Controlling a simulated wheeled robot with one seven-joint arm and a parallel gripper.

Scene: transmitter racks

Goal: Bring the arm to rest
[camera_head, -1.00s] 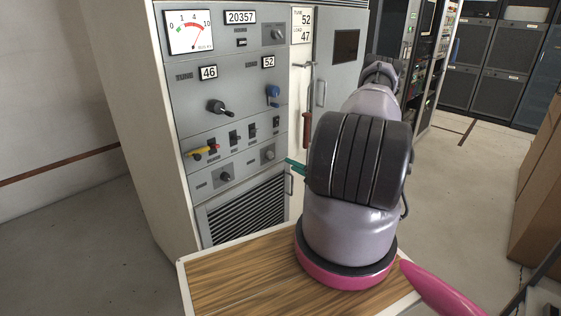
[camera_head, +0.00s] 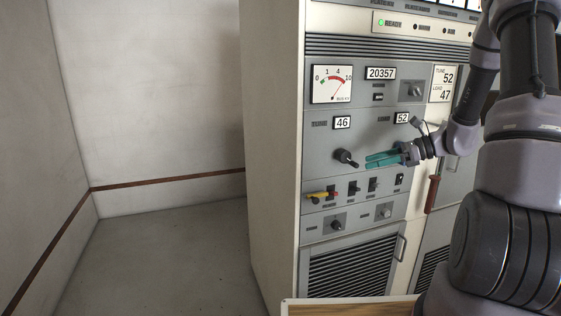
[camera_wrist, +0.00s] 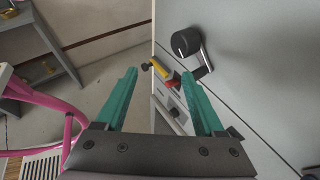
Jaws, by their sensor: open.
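My arm (camera_head: 508,232) stands at the right of the head view and reaches left toward the grey transmitter cabinet (camera_head: 272,150). My gripper (camera_head: 383,159) has teal fingers and is in front of the panel, just right of the black crank knob (camera_head: 345,157). In the wrist view my gripper (camera_wrist: 157,95) shows both fingers spread apart with nothing between them. The black crank knob (camera_wrist: 187,42) is beyond the fingertips there, apart from them. The blue knob under the 52 counter is hidden behind my gripper in the head view.
The panel has a meter (camera_head: 332,84), a yellow-and-red lever (camera_head: 322,196) and small switches. A red-handled lever (camera_head: 432,192) hangs on the cabinet's right side. A wooden top (camera_head: 340,307) shows at the bottom. Floor (camera_head: 170,260) left of the cabinet is clear.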

